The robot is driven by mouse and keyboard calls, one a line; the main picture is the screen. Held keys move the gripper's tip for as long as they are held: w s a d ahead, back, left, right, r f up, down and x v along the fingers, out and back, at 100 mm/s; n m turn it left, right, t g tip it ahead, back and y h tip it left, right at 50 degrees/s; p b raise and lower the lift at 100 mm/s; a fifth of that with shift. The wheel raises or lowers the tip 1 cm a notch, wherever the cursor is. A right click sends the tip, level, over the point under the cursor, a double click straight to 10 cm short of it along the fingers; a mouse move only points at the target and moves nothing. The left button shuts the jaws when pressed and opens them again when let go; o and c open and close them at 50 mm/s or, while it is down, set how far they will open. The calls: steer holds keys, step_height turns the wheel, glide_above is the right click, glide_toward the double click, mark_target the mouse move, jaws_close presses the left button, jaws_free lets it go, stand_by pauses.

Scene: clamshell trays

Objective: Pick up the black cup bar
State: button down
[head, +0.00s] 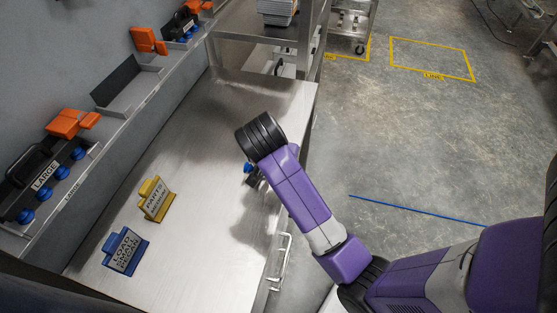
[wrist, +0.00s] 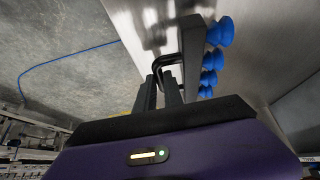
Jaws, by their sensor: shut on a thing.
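In the wrist view my gripper (wrist: 166,88) is shut on the looped handle of a black cup bar (wrist: 192,58). Several blue suction cups (wrist: 218,32) line the bar's right side. In the head view my purple arm hides most of the bar and the gripper; a blue cup (head: 248,168) and a bit of dark bar show beside the arm, over the steel table (head: 215,220). Whether the bar touches the table cannot be told.
On the wall shelf a black bar labelled LARGE (head: 45,176) with blue cups, an empty grey tray (head: 128,88) and a smaller bar (head: 178,25) stand in a row. A yellow sign (head: 155,200) and a blue sign (head: 125,251) stand on the table. Open floor lies right.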

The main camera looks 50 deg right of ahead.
step_height(320, 180, up, 17)
steer(key=p, duration=0.7)
steer(key=shift+r, duration=0.1)
